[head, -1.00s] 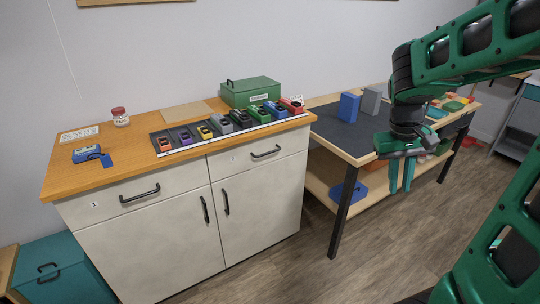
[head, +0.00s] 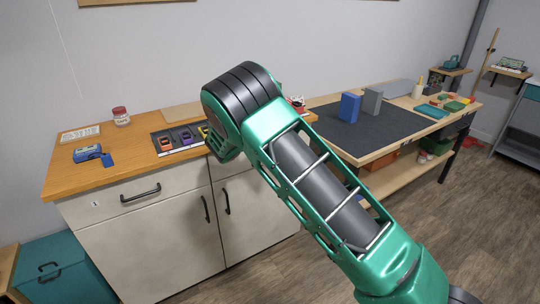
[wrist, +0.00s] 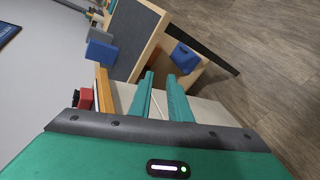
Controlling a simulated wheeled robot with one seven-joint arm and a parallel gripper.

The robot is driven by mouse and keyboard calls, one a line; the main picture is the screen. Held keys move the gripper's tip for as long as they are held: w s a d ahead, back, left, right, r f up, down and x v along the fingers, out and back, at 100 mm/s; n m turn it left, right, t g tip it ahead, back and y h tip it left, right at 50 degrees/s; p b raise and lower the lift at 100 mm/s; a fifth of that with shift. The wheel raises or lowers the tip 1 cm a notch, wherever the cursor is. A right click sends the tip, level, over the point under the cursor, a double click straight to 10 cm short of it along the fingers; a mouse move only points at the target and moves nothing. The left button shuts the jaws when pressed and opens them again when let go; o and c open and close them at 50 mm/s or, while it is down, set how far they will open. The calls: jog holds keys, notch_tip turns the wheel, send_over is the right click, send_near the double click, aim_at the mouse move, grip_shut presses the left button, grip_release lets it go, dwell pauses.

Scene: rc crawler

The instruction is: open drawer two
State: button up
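The white cabinet (head: 150,245) has a wooden top. Its left drawer (head: 110,207) is marked 1, has a black handle (head: 140,193) and is shut. The right drawer (head: 222,172) is mostly hidden behind my arm; its label and handle do not show now. In the wrist view, my gripper (wrist: 161,74) has two teal fingers standing apart with nothing between them. They are over the pale cabinet front (wrist: 207,109), beside its wooden top edge (wrist: 103,92). No handle shows near the fingers. The head view hides my gripper behind my arm.
A row of toy cars in a dark tray (head: 158,140) stands on the cabinet top, partly hidden by my arm. A workbench (head: 330,125) with a blue block (head: 349,107) and a grey block (head: 372,100) adjoins on the right. The floor (head: 480,200) at right is clear.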

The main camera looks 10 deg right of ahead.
jog(key=w+a+f+n+t, duration=0.2)
jog(key=a+f+n, duration=0.1)
jog(key=a, duration=0.4)
jog(key=w+a+f+n+t, duration=0.2)
jog(key=w+a+t, duration=0.1)
jog(key=a, duration=0.5)
jog(key=shift+h, duration=0.4)
jog(key=x, duration=1.1)
jog(key=shift+s+f, duration=0.15)
jog(key=shift+f, duration=0.05)
jog(key=shift+d, duration=0.1)
grip_shut()
